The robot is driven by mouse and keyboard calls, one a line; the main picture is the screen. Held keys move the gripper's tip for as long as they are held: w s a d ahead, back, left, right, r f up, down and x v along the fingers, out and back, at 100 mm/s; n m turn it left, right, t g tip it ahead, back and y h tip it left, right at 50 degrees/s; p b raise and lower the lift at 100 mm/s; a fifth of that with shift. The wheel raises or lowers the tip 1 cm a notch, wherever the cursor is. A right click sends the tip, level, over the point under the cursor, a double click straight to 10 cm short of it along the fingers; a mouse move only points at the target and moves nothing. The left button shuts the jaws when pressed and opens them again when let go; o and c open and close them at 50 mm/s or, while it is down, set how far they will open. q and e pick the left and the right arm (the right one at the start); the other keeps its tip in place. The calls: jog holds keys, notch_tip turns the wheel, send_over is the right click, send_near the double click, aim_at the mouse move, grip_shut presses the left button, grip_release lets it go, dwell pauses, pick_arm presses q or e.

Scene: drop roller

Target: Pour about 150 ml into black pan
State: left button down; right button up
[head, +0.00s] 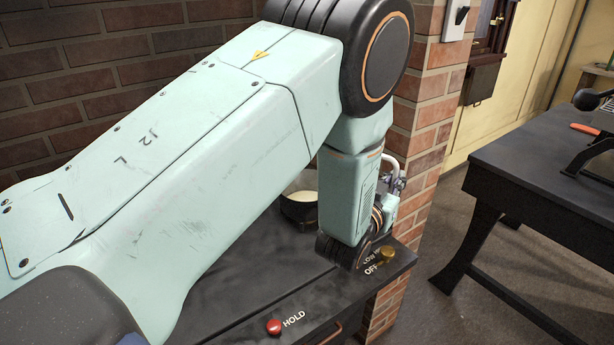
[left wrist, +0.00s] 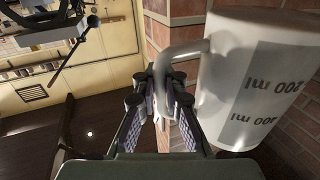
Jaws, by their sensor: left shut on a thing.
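The black pan (head: 298,213) stands on the dark stove top, with pale liquid inside; my left arm hides its right part. My left gripper (left wrist: 161,95) is shut on the jug's handle, and the jug's body is beside the fingers. In the head view my left arm hides most of the gripper and the jug. The jug's contents and its tilt cannot be told. My right gripper is not in view.
The dark stove top (head: 255,290) has a red HOLD button (head: 274,327) and a brass knob (head: 386,256) by OFF at its front. A brick wall (head: 70,75) stands behind, with a brick pillar (head: 428,125) at right. A dark table (head: 520,165) stands farther right across open floor.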

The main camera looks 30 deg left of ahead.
pick_arm(q)
jog(key=shift+w+r, duration=0.1)
jog(key=shift+r, duration=0.1)
jog(key=shift+w+b, duration=0.15)
jog(key=shift+b, duration=0.15)
jog(key=shift+w+a+f+n+y+b, duration=0.1)
jog(key=shift+w+f+n+y+b, duration=0.15)
jog(key=shift+w+y+b, duration=0.15)
jog(key=shift+w+a+f+n+y+b, duration=0.1)
jog(key=shift+w+f+n+y+b, duration=0.1)
jog(key=shift+w+n+y+b, duration=0.15)
jog(key=w+f+n+y+b, duration=0.1)
jog(key=w+f+y+b, duration=0.2)
jog(key=w+f+b, duration=0.3)
notch_tip(320, 180, down, 4)
jog(key=shift+d+r+n+b, duration=0.2)
jog(key=shift+n+b, duration=0.2)
jog(key=shift+b, duration=0.65)
jog(key=shift+r, duration=0.1)
jog(key=shift+a, duration=0.15)
